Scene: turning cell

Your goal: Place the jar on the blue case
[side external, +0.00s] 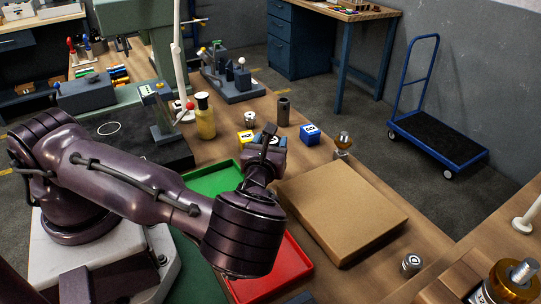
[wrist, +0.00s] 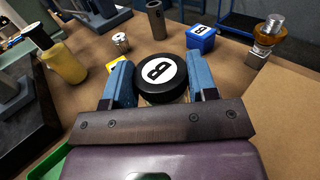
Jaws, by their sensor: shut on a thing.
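The jar has a black lid with a white round label (wrist: 160,76) and sits between the blue fingertips of my gripper (wrist: 160,86) in the wrist view. My gripper is shut on it; its lower part is mostly hidden. In the side view my gripper (side external: 268,145) is over the bench, left of the blue case, and largely hides the jar. The blue case (side external: 310,134) is a small blue block with a white label, standing on the wooden bench. In the wrist view the blue case (wrist: 202,38) is beyond the jar, to the right, with its top bare.
A yellow block (side external: 245,140), a yellow bottle (side external: 205,117), a dark cylinder (side external: 283,110) and a small metal part (side external: 250,119) stand nearby. A brass-topped part (side external: 343,143) is right of the case. A cardboard box (side external: 340,212) and a red tray (side external: 295,262) lie nearer.

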